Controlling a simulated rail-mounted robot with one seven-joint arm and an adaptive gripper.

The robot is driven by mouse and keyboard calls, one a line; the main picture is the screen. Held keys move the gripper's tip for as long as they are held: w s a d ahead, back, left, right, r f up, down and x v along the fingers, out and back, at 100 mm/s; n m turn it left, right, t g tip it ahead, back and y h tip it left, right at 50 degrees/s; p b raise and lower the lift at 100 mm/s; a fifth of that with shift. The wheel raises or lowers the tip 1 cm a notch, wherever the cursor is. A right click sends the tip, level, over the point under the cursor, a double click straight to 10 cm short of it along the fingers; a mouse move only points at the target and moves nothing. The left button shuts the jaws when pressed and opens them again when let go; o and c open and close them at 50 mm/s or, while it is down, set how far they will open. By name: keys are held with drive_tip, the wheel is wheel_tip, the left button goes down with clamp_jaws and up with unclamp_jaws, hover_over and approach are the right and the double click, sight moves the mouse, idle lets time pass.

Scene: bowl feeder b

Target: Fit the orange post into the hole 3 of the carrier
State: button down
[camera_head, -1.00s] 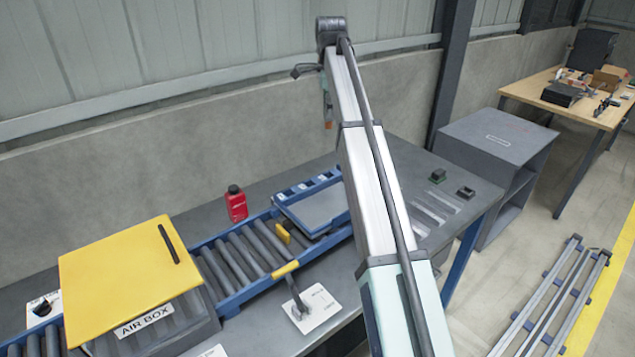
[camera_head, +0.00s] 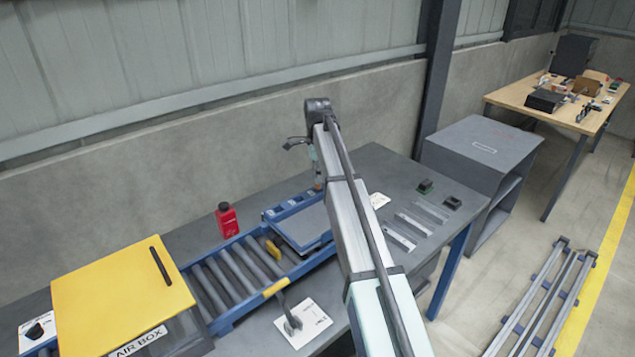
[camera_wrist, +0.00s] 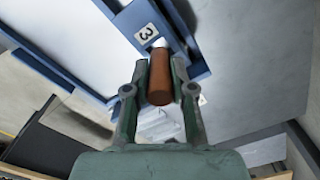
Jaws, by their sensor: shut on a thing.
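My gripper (camera_wrist: 161,72) is shut on the orange post (camera_wrist: 160,88), with one finger on each side of it. In the wrist view, the post's far end points toward the blue edge of the carrier (camera_wrist: 120,22), close to the label 3 (camera_wrist: 146,33). The hole 3 itself cannot be made out clearly, and I cannot tell whether the post touches the carrier. In the head view, the carrier (camera_head: 300,228) sits on the roller conveyor, and my gripper is mostly hidden by my arm near the carrier's far right corner.
A red bottle (camera_head: 227,220) stands behind the conveyor (camera_head: 235,270). A yellow-lidded air box (camera_head: 120,295) is at the left. A white panel with a lever (camera_head: 305,322) is in front. Small dark blocks (camera_head: 452,202) and metal strips (camera_head: 415,222) lie on the right.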

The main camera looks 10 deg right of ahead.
sight(318, 188)
drive_tip(key=shift+f+p, duration=0.35)
drive_tip(key=shift+f, duration=1.35)
drive_tip(key=c, duration=1)
unclamp_jaws()
drive_tip(key=shift+f, duration=0.15)
wheel_tip(318, 188, up, 12)
drive_tip(key=b, duration=0.2)
drive_tip(key=shift+r+b, duration=0.2)
drive_tip(key=shift+b, duration=0.2)
